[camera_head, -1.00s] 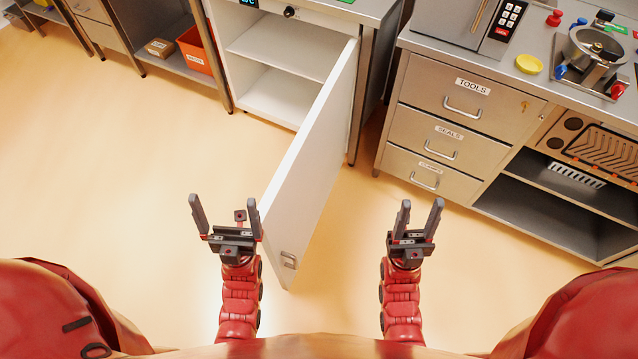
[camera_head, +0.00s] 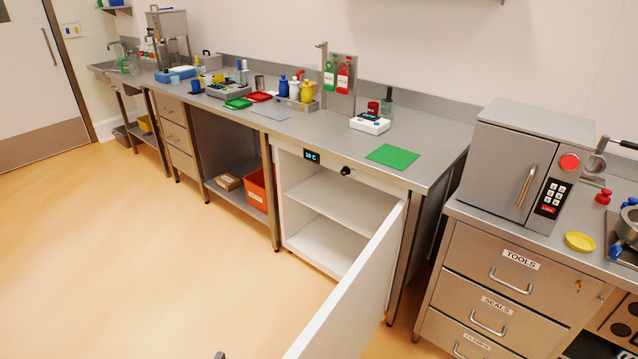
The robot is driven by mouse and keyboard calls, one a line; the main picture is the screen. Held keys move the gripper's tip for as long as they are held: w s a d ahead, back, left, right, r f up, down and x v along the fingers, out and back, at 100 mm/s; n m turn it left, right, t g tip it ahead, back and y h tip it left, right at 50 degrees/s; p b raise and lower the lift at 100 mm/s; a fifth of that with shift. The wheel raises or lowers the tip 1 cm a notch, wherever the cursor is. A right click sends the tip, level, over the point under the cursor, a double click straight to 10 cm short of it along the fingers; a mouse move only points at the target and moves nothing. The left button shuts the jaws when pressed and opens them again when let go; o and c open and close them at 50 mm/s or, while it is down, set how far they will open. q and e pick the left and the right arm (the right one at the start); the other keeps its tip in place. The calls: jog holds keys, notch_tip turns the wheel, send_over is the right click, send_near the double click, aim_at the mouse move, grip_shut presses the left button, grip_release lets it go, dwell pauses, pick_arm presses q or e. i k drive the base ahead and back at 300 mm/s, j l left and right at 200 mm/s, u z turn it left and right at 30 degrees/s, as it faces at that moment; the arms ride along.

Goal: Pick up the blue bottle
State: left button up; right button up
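The blue bottle (camera_head: 283,87) stands upright at the left end of a grey tray (camera_head: 292,103) on the long steel counter, toward the wall. A white bottle (camera_head: 294,90) and a yellow bottle (camera_head: 307,92) stand beside it in the tray. Only a dark fingertip of my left gripper (camera_head: 220,355) shows at the bottom edge, far from the bottle and low over the floor. My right gripper is out of view.
The white cabinet door (camera_head: 352,300) stands open into the floor space, below the counter; its shelves are empty. The floor at left is clear.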

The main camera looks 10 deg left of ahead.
aim_at(283, 86)
jog(key=j+u, duration=0.15)
jog(key=u, duration=0.3)
jog(key=i+u, duration=0.1)
jog(key=u, duration=0.3)
jog(key=i+j+u, duration=0.1)
jog(key=u, duration=0.35)
jog(key=i+j+u, duration=0.1)
jog(key=u, duration=0.3)
jog(key=i+u, duration=0.1)
jog(key=u, duration=0.35)
jog(key=i+l+z, duration=0.15)
jog(key=i+z, duration=0.25)
jog(key=i, duration=0.3)
jog(key=i+z, duration=0.45)
jog(key=i, duration=0.25)
jog(key=i+j+z, duration=0.4)
jog(key=i, duration=0.3)
jog(key=i+z, duration=0.15)
jog(key=i, duration=0.3)
jog(key=i+j+z, duration=0.1)
jog(key=i, duration=0.35)
jog(key=i+j+z, duration=0.15)
jog(key=i, duration=0.25)
jog(key=i+j+z, duration=0.1)
jog(key=i, duration=0.35)
